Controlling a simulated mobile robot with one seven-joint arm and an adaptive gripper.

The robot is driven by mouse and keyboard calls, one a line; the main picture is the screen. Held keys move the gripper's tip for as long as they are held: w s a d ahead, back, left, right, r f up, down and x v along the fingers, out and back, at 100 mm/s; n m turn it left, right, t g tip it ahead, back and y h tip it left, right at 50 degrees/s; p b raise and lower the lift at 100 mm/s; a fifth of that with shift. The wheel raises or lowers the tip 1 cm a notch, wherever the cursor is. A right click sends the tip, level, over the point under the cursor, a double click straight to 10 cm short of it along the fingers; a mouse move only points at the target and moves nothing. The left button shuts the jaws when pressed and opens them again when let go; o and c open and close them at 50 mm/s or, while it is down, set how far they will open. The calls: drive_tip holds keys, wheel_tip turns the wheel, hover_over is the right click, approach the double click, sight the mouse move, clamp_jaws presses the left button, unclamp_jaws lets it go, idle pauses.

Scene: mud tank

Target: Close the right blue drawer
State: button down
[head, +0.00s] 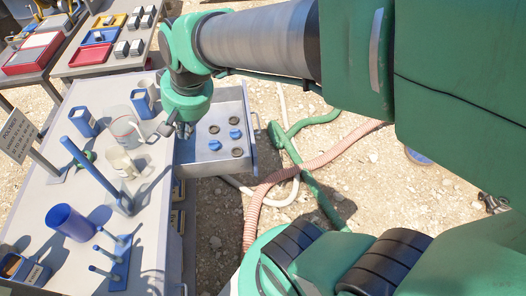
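One drawer (252,128) stands open, sticking out to the right from under the grey bench top (150,200). It looks grey rather than blue, and blue and black round pieces (236,134) lie in it. My gripper (174,130) points down at the drawer's left end, by the bench edge. My arm and gripper hide part of the drawer's back and left side. The fingers are small and dark, so I cannot tell whether they are open or shut, or whether they touch the drawer.
On the bench stand a clear jar (118,124), a white cup (121,162), a blue post (92,168), a blue cylinder (70,222), a blue peg stand (117,268) and a sign (17,135). Hoses (305,165) lie on the gravel right of the drawer.

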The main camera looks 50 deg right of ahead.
drive_tip(key=w+d+f+m+g+y+p, duration=0.1)
drive_tip(key=w+d+f+m+p, duration=0.2)
drive_tip(key=d+f+m, duration=0.55)
drive_tip(key=w+d+f+m+p, duration=0.25)
drive_tip(key=w+d+f, duration=0.2)
drive_tip(key=d, duration=0.95)
drive_tip(key=s+d+f+m+p, duration=0.1)
drive_tip(key=s+d+f+m, duration=0.2)
drive_tip(key=f, duration=0.4)
drive_tip(key=s+d+f+m+y+p, duration=0.1)
drive_tip(key=s+d+f+m+p, duration=0.1)
drive_tip(key=s+d+f+m, duration=0.2)
drive_tip(key=s+d+f+m+p, duration=0.2)
drive_tip(key=s+d+f, duration=0.4)
drive_tip(key=f, duration=0.5)
drive_tip(key=d+m, duration=0.1)
drive_tip(key=d, duration=0.1)
drive_tip(key=shift+s+d+f+m+y, duration=0.15)
drive_tip(key=shift+d+f+m+y, duration=0.15)
drive_tip(key=shift+d+f+y, duration=0.1)
drive_tip(key=w+a+f+b, duration=0.2)
drive_tip(key=w+a+f, duration=0.3)
drive_tip(key=f, duration=0.4)
drive_tip(key=shift+w+a, duration=0.25)
